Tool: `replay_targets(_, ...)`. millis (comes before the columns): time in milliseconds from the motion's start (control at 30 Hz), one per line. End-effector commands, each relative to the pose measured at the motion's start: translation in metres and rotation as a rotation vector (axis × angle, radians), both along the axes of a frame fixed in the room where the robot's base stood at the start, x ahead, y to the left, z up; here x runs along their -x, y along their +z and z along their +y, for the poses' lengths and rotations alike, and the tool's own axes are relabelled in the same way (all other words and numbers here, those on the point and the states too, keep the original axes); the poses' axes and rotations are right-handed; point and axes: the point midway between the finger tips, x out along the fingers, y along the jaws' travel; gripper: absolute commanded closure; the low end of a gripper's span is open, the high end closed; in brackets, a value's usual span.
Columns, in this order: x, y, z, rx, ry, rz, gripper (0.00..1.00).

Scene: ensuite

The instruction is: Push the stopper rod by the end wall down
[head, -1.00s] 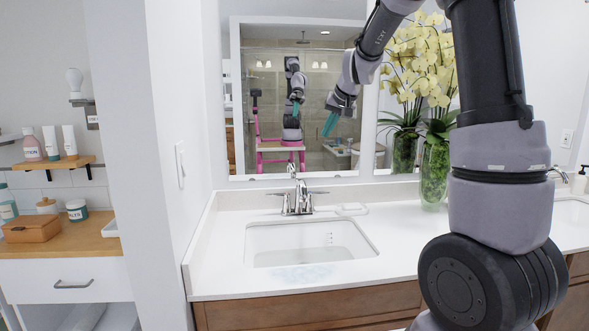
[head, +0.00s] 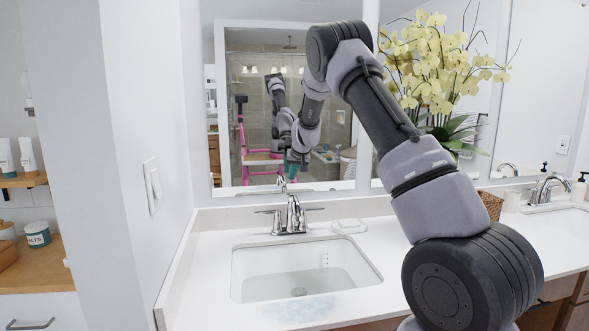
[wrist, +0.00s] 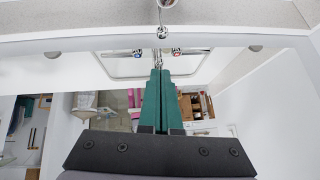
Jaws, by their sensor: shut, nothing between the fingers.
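The near-left sink's chrome faucet (head: 292,216) stands on the white counter beside the end wall. A small chrome knob (head: 282,181) shows just above it in the head view; I cannot tell whether it is the stopper rod or a reflection. In the wrist view a thin chrome rod with a ball (wrist: 162,33) is beyond the fingertips, and looks like the stopper rod. My gripper (head: 296,170) points down above the faucet, its teal fingers (wrist: 158,75) shut and empty. They appear apart from the rod; the exact gap is unclear.
The white sink basin (head: 300,273) lies in front of the faucet. The end wall (head: 150,130) is at the left and the mirror (head: 240,95) behind. A white soap dish (head: 349,227) sits right of the faucet. Orchids (head: 437,75) stand farther right.

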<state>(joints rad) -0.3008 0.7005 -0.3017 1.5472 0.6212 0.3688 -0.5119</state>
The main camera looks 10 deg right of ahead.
Motion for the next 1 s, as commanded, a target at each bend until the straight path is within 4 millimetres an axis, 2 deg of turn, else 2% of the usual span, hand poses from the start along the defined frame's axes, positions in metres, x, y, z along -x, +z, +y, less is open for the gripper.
replay_targets(100, -0.015, -0.021, 0.003, 0.0, 0.0, 0.002, 1.0)
replay_targets(300, -0.01, -0.047, 0.006, -0.001, -0.001, 0.002, 1.0)
replay_targets(500, -0.008, -0.057, 0.008, 0.0, 0.0, 0.0, 1.0)
replay_targets(800, -0.008, -0.057, 0.008, 0.0, 0.0, 0.001, 1.0)
replay_targets(1000, -0.008, -0.083, 0.006, 0.0, -0.002, 0.003, 1.0)
